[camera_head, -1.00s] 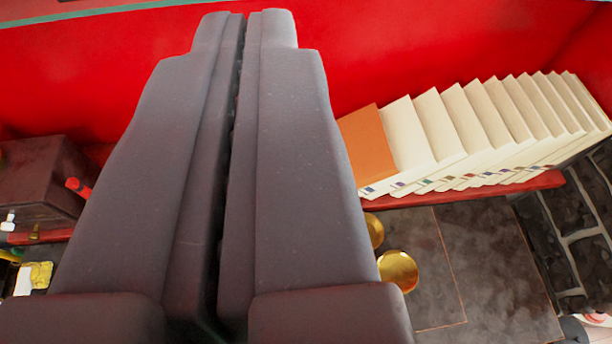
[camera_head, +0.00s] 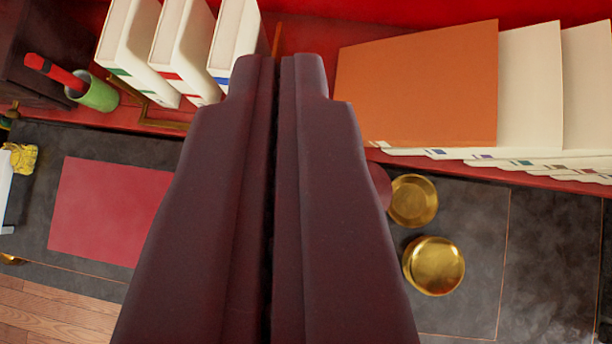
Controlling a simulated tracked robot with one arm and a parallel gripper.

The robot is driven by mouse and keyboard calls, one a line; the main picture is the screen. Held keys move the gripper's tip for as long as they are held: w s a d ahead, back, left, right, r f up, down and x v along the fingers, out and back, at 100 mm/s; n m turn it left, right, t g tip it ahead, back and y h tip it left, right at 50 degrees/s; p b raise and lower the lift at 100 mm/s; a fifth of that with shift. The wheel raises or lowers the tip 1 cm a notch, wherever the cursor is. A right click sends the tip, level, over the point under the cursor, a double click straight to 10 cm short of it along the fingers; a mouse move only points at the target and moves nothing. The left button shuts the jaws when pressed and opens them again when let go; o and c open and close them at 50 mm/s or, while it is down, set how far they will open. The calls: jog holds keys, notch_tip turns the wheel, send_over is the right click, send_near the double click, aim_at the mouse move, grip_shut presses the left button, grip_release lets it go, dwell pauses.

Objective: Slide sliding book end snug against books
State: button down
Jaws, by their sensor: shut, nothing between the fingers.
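My gripper (camera_head: 279,58) is shut and empty, its fingers pointing up the picture with the tips over the red shelf. To its right, a row of leaning books has an orange-covered book (camera_head: 420,90) in front and cream ones (camera_head: 530,85) behind. To its left stand three white books (camera_head: 178,45) with green, red and blue spine marks. A thin brown upright edge (camera_head: 277,38) shows just beyond the fingertips, and a thin brass frame (camera_head: 150,115) lies at the foot of the white books. I cannot tell which of these is the sliding book end; my fingers hide part of the shelf.
A green cup (camera_head: 98,93) with a red item (camera_head: 50,70) stands at the left beside a dark box (camera_head: 35,45). Two round brass pieces (camera_head: 412,200) (camera_head: 434,266) sit on the dark surface below the leaning books. A red mat (camera_head: 105,210) lies at lower left.

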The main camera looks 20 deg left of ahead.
jog(key=w+d+f+n+g+y+b, duration=0.1)
jog(key=w+d+f+g, duration=0.15)
jog(key=f, duration=0.85)
jog(key=w+d+f+n+g+y+b, duration=0.1)
jog(key=w+f+g+y+b, duration=0.15)
jog(key=f, duration=0.85)
jog(key=w+d+f+n+g+y+b, duration=0.1)
jog(key=w+d+f+g, duration=0.15)
jog(key=f, duration=0.85)
jog(key=x, duration=0.6)
jog(key=w+x, duration=0.1)
jog(key=x, duration=0.3)
jog(key=shift+a+r, duration=0.4)
jog(key=a+b, duration=0.1)
jog(key=a, duration=0.7)
jog(key=shift+a, duration=0.2)
jog(key=shift+d+r, duration=0.1)
